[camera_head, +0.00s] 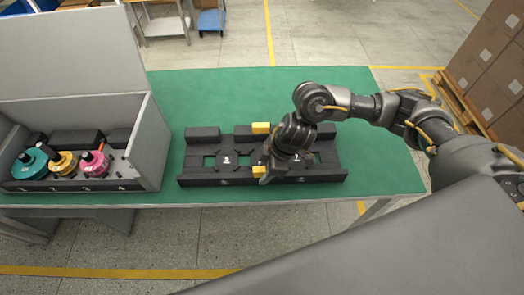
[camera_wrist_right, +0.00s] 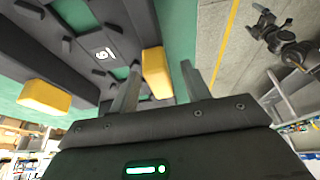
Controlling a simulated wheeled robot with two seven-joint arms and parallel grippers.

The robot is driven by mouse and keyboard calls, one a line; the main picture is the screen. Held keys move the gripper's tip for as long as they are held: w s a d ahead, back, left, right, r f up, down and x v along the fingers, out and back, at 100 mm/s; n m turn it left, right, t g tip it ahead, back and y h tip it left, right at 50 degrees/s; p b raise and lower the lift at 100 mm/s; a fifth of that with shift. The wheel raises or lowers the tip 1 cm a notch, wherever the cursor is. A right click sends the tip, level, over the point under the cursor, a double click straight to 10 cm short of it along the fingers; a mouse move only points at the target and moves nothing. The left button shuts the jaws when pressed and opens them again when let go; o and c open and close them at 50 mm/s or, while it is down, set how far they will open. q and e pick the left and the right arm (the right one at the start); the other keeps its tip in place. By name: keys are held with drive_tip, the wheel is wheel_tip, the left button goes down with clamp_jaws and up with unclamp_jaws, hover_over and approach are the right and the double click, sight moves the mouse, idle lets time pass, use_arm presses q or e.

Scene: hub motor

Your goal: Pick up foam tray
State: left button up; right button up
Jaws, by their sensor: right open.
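The black foam tray (camera_head: 215,181) lies flat on the green table top, with cut-outs and white numbers. It has a yellow block on its far edge (camera_head: 261,128) and another on its near edge (camera_head: 259,170). My right gripper (camera_head: 265,178) is over the tray's near side, pointing down, and hides part of its middle. In the right wrist view, the open fingers (camera_wrist_right: 161,65) are on either side of one yellow block (camera_wrist_right: 157,73), with space around it. I cannot tell whether a finger touches the tray. My left gripper is not in the head view.
A grey box (camera_head: 150,150) with an open lid stands left of the tray, holding teal, yellow and pink round parts in numbered slots. The green table (camera_head: 385,180) is clear right of the tray. Stacked cartons (camera_head: 490,70) stand at the far right.

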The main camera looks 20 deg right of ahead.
drive_tip(key=shift+x, duration=1.5)
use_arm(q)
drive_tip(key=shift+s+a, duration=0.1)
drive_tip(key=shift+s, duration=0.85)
use_arm(e)
drive_tip(key=shift+c, duration=0.5)
drive_tip(key=shift+w, duration=0.1)
drive_tip(key=c, duration=0.5)
clamp_jaws()
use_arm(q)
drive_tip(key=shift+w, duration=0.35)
use_arm(e)
drive_tip(key=shift+r, duration=0.1)
